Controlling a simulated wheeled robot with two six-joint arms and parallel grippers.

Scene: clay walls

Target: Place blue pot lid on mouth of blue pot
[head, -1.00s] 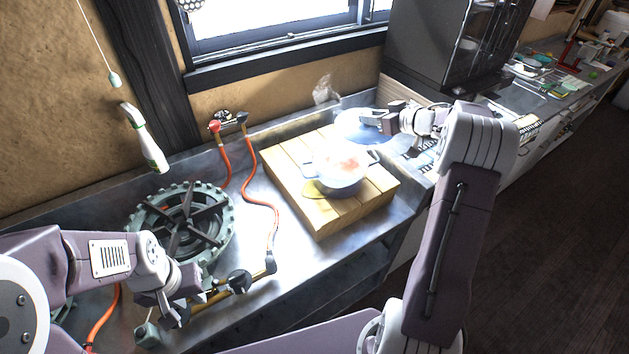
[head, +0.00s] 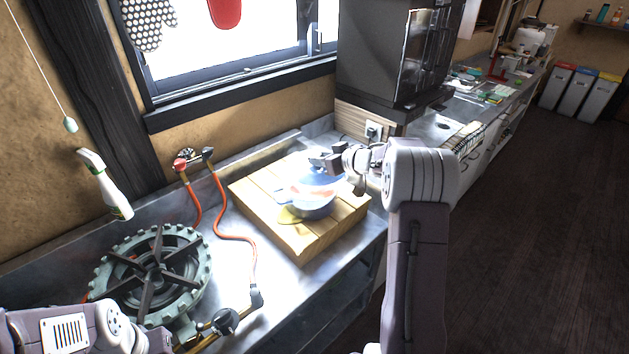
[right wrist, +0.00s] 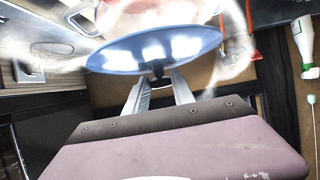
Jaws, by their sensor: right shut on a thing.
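The blue pot (head: 312,208) stands on a wooden block, with reddish contents showing. My right gripper (head: 328,164) is shut on the knob of the blue pot lid (head: 316,179), at the pot's back edge. The lid overlaps the pot in the head view, and I cannot tell whether they touch. In the right wrist view the lid (right wrist: 160,47) is a shiny blue disc, its knob between the fingertips (right wrist: 157,80). The pot (right wrist: 150,12) is partly hidden behind it, amid white steam. My left gripper is out of view; only its arm shows at bottom left.
The wooden block (head: 265,205) rests on a metal counter. A gas burner (head: 150,270) with orange hoses (head: 232,236) stands to the left. A dark cabinet (head: 385,50) is behind on the right. A white-green bottle (head: 105,185) shows at the left wall.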

